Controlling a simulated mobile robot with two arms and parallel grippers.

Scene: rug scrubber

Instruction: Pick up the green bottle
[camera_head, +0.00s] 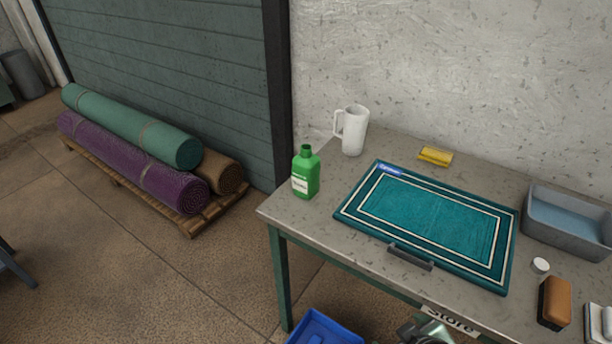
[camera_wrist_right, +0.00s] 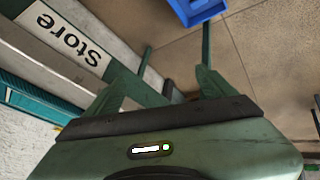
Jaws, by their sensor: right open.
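The green bottle (camera_head: 306,174) stands upright on the left end of the grey workbench, with a white label on its front. Its top is green. My right gripper (camera_wrist_right: 165,78) is open and empty in the right wrist view, with its two green fingers spread apart beside the bench's front edge. The bottle is not in the right wrist view. My left gripper is in neither view.
A white jug (camera_head: 354,131) stands behind the bottle. A teal rug (camera_head: 432,222) lies right of it. A yellow item (camera_head: 435,156), grey tub (camera_head: 560,236), white round piece (camera_head: 540,265) and brush (camera_head: 554,303) are farther right. A blue crate (camera_head: 318,328) is on the floor.

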